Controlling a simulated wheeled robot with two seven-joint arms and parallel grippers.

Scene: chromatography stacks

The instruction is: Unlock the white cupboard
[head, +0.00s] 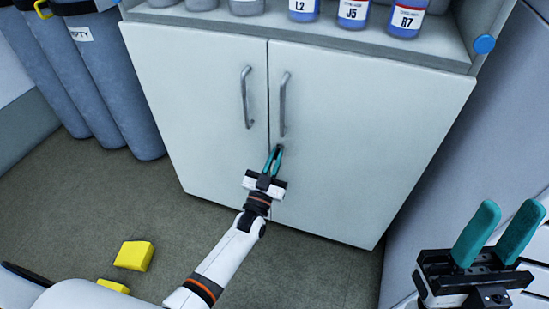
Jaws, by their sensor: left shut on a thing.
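The white cupboard (190,100) stands ahead with both doors closed. Its left handle (246,97) and right handle (284,104) flank the middle seam. My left gripper (274,150) is at the door front, just below the right handle and close to the seam. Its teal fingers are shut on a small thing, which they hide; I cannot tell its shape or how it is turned. No lock shows clearly around the fingertips. My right gripper (508,210) is at the lower right, away from the cupboard, with its teal fingers apart and nothing between them.
A blue round knob (484,44) is at the cupboard's upper right. Grey-blue cylinders (112,85) stand to the left. A yellow block (134,255) lies on the floor.

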